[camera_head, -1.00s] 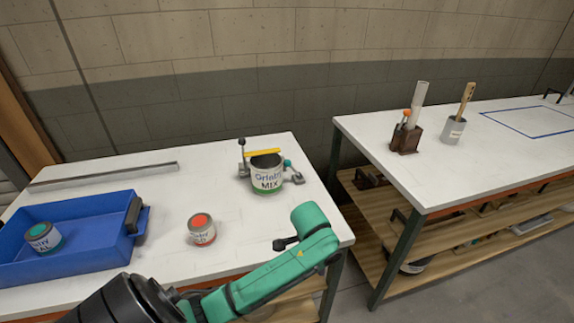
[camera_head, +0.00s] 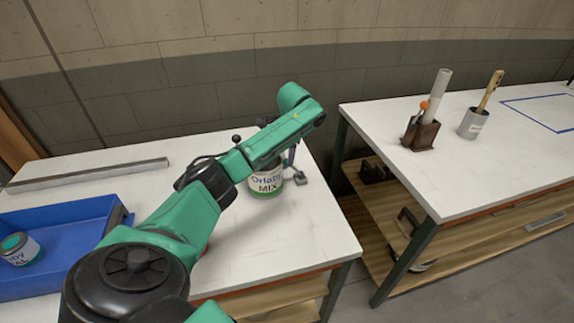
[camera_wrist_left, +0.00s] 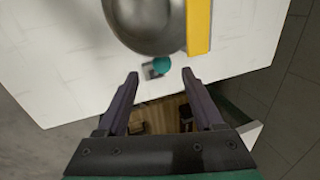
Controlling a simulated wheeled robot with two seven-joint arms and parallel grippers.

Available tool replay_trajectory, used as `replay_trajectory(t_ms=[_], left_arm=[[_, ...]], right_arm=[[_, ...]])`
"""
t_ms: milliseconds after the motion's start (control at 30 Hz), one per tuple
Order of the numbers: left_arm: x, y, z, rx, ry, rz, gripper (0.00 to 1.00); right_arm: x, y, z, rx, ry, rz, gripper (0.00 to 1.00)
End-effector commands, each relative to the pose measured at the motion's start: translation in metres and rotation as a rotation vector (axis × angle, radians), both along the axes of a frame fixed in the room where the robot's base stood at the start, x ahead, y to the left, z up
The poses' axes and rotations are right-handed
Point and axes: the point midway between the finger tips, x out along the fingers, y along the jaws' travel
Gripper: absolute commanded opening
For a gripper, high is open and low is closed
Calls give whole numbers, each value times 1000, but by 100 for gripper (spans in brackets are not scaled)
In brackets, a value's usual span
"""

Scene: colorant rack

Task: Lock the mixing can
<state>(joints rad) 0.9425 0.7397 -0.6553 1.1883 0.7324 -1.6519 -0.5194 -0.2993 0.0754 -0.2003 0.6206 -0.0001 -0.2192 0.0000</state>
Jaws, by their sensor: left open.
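The mixing can (camera_head: 266,184), white with a green band and "MIX" lettering, stands on the left table, partly hidden behind my left arm. In the left wrist view its grey open interior (camera_wrist_left: 147,22) fills the top middle, with a yellow bar (camera_wrist_left: 198,25) along its right side. A teal knob (camera_wrist_left: 161,65) on a small grey fitting sits at the can's near edge. My left gripper (camera_wrist_left: 160,75) is open and empty, its fingertips on either side of and just short of the knob. It also shows beside the can in the head view (camera_head: 290,158). My right gripper is out of view.
A blue tray (camera_head: 65,240) holding a teal-lidded can (camera_head: 20,250) is at the left. A metal bar (camera_head: 90,175) lies at the table's back. The right table holds a brown holder (camera_head: 421,133) and a grey cup with a brush (camera_head: 473,123). The table's front right is clear.

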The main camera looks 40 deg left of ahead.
Motion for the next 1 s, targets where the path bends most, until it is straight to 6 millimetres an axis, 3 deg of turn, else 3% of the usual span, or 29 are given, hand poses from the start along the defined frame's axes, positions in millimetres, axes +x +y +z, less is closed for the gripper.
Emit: replay_trajectory(t_ms=[133, 300, 467, 700, 867, 900, 1000], left_arm=[[5, 9, -40, 0, 5, 2, 68], [13, 16, -79, -1, 2, 2, 68], [16, 20, -91, 1, -1, 0, 68], [16, 20, -92, 0, -1, -1, 68], [16, 20, -92, 1, -1, 0, 7], [16, 20, -92, 1, -1, 0, 0], [16, 20, -91, 1, -1, 0, 0]], right_arm=[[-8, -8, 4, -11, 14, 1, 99], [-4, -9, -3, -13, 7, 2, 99], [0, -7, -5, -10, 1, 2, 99], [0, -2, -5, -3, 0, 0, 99], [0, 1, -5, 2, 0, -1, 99], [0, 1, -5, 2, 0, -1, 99], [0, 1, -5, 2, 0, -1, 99]])
